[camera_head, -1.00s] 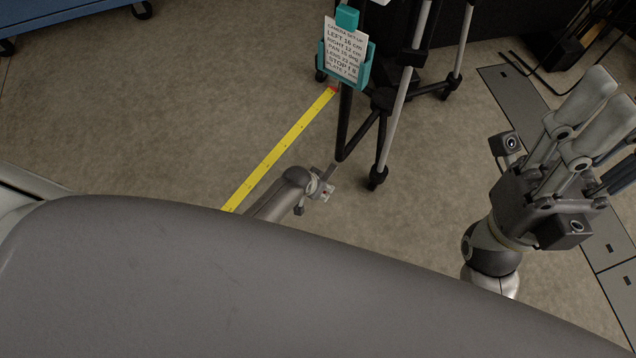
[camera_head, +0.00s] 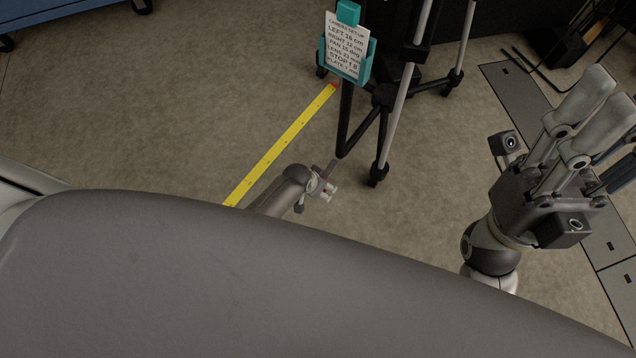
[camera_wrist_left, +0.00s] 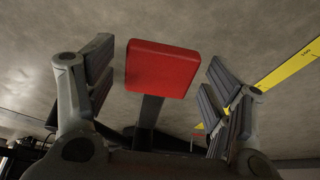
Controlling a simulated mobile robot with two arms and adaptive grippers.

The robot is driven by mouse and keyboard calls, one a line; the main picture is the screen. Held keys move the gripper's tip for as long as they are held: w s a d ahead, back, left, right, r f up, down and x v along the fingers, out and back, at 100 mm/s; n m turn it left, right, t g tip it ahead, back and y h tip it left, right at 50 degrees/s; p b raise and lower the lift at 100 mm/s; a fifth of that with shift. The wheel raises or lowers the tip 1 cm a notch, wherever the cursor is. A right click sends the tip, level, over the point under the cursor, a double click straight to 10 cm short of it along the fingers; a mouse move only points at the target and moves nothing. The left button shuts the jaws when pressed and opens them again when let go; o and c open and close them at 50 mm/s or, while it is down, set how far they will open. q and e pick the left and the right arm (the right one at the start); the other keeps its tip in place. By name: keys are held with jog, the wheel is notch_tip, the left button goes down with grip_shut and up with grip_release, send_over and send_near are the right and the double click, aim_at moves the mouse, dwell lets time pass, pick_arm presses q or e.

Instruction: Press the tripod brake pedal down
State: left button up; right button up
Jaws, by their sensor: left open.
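The red brake pedal (camera_wrist_left: 162,69) shows in the left wrist view as a square pad on a dark stem. It lies between the spread fingers of my left gripper (camera_wrist_left: 161,62), with gaps on both sides. The gripper is open and holds nothing. In the head view my left gripper (camera_head: 325,186) is small, low near the floor and just in front of the tripod (camera_head: 384,95). The pedal cannot be made out clearly there. My right gripper (camera_head: 598,115) is raised at the right; its finger gap is unclear from this angle.
A yellow measuring tape (camera_head: 283,144) lies on the floor, running toward the tripod. A teal holder with a printed card (camera_head: 347,48) hangs on the tripod. A blue cart (camera_head: 60,9) stands at the upper left. Grey floor panels (camera_head: 530,95) lie at the right.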

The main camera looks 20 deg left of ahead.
pick_arm(q)
jog(key=v, duration=1.2)
dwell(0.4)
